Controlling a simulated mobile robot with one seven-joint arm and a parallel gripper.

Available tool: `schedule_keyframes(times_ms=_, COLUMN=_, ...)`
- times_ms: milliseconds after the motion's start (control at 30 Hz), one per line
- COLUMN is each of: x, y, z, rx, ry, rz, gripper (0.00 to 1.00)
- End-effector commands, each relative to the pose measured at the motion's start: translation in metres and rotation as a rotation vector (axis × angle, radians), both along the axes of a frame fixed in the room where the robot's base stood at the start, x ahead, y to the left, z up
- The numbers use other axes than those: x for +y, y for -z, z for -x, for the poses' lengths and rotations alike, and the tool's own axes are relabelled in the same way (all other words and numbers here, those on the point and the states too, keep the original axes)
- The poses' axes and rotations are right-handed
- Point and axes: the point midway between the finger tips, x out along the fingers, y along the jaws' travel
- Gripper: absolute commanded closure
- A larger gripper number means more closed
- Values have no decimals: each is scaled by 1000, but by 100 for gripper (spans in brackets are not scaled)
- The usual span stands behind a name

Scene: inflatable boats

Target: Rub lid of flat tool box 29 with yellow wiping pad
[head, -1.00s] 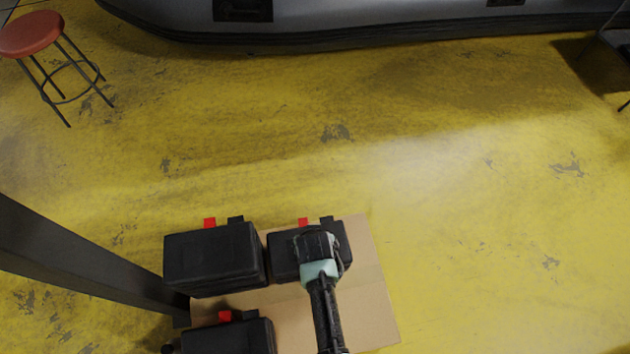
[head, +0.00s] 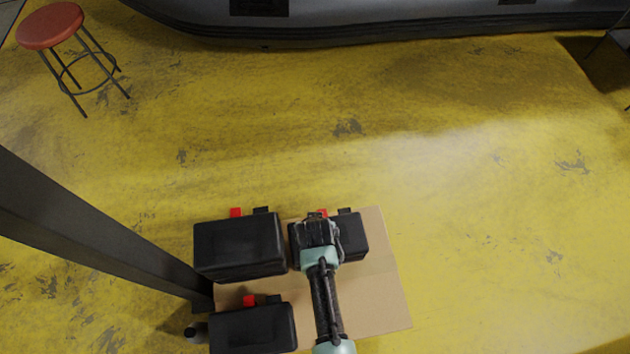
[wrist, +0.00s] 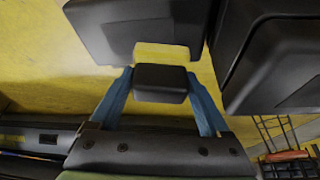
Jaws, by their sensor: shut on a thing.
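In the head view, three black tool boxes stand on a tan cardboard surface (head: 385,300): a back-left box (head: 238,248), a back-right box (head: 352,236) and a front box (head: 252,330). I cannot read any number, so I cannot tell which is 29. My gripper (head: 318,225) is over the left part of the back-right box and hides some of it. In the wrist view, my gripper's blue fingers (wrist: 160,88) are shut on a dark block (wrist: 160,80). A yellow strip, apparently the yellow wiping pad (wrist: 166,52), shows past it, beside a black box (wrist: 135,25). Contact is unclear.
Another black box (wrist: 280,65) is close on the right in the wrist view. A dark post (head: 90,225) rises at the left. A red stool (head: 50,25) stands far left and a grey inflatable boat (head: 380,22) lies at the back. The yellow floor (head: 480,220) right of the cardboard is clear.

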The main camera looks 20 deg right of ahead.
Motion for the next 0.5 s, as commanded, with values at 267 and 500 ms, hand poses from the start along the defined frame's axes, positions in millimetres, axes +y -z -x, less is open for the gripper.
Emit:
schedule_keyframes(times_ms=267, x=-1, y=-30, z=-5, rx=-1, ry=-1, rz=0, gripper=64)
schedule_keyframes(times_ms=500, x=-2, y=-36, z=-6, rx=-1, ry=-2, rz=0, gripper=64)
